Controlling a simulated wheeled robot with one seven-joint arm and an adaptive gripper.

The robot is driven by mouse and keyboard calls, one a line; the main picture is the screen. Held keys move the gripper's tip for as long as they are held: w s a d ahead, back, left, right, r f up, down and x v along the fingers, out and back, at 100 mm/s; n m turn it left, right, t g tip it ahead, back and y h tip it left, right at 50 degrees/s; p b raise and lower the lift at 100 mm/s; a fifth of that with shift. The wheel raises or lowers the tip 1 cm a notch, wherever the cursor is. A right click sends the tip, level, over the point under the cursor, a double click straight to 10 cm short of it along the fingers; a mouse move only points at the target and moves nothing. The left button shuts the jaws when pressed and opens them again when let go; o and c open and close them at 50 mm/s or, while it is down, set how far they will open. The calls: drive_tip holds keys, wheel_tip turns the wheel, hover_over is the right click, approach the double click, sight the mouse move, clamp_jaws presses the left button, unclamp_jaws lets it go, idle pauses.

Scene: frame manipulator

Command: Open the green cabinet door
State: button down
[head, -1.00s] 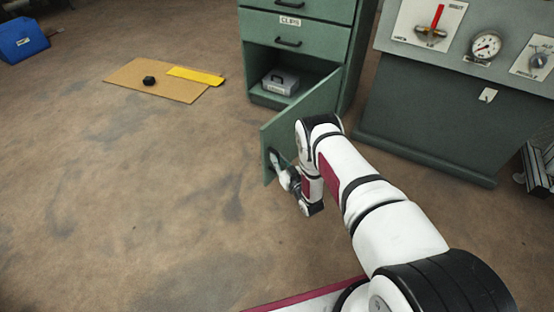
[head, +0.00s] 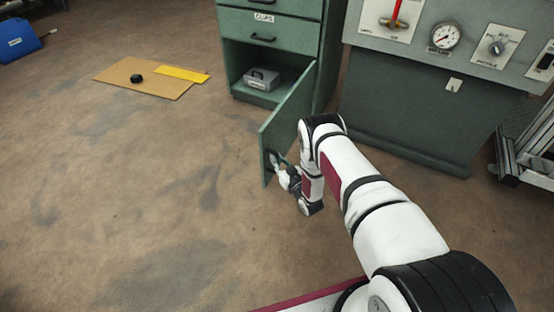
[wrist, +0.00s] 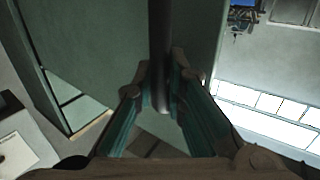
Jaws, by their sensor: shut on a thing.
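The green cabinet (head: 269,55) stands at the top middle of the head view. Its lower door (head: 285,124) is swung wide open, and a grey box (head: 262,78) shows inside the compartment. My gripper (head: 276,161) is at the outer face of the door, near its free edge. In the wrist view my gripper (wrist: 163,100) has its fingers on both sides of the dark bar handle (wrist: 160,45) and is shut on it. The green door panel (wrist: 95,45) fills much of the wrist view.
A green console (head: 415,110) with a gauge and a red lever stands to the right of the cabinet. A tan mat (head: 140,82) with a black knob and yellow strip lies left. A blue object (head: 15,40) is far left. The floor left of the door is clear.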

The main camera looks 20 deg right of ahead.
drive_tip(key=shift+w+a+r, duration=0.15)
drive_tip(key=shift+w+r, duration=0.05)
drive_tip(key=shift+r, duration=0.2)
drive_tip(key=c, duration=1.6)
unclamp_jaws()
drive_tip(key=v, duration=1.2)
drive_tip(key=shift+s+f, duration=0.25)
drive_tip(key=shift+f, duration=0.25)
drive_tip(key=shift+w, duration=0.15)
